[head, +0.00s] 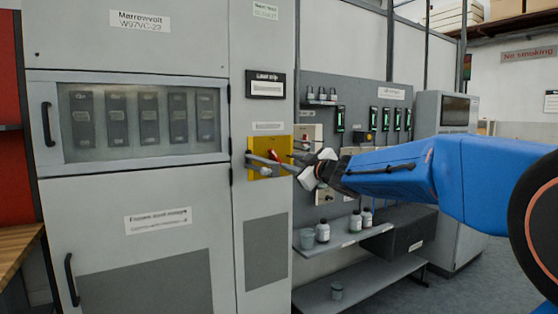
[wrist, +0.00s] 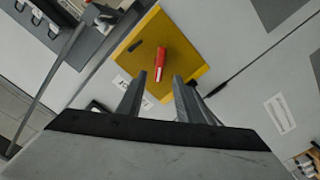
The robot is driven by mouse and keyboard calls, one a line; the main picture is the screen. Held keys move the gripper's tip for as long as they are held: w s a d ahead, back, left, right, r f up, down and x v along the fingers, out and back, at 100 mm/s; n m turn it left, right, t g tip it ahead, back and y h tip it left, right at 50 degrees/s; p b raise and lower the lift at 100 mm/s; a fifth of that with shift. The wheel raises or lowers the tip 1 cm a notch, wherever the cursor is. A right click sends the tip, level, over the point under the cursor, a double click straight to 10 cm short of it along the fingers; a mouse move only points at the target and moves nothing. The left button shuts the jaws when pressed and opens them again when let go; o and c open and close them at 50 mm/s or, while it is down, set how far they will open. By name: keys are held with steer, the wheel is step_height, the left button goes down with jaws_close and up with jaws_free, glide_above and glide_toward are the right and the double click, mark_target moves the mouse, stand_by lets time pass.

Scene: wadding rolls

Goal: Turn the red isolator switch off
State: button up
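The red isolator switch handle (wrist: 160,65) sits on a yellow plate (wrist: 185,50) on the grey cabinet. In the head view the yellow plate (head: 284,143) is on the cabinet's narrow right panel, and the red handle (head: 273,157) is partly hidden by my gripper. My gripper (head: 270,166) reaches in from the right, its fingers in front of the plate. In the wrist view my gripper (wrist: 160,82) has its fingers apart, with the red handle beyond the gap between the tips. The fingers appear empty; contact with the handle cannot be told.
The grey cabinet (head: 100,190) with black door handles fills the left. A grey board (head: 350,90) with green-lit devices stands behind my arm. Shelves (head: 335,235) with several small bottles are below it. The space around my arm is open.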

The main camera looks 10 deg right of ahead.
mark_target(278, 158)
steer(key=x, duration=0.9)
jaws_close()
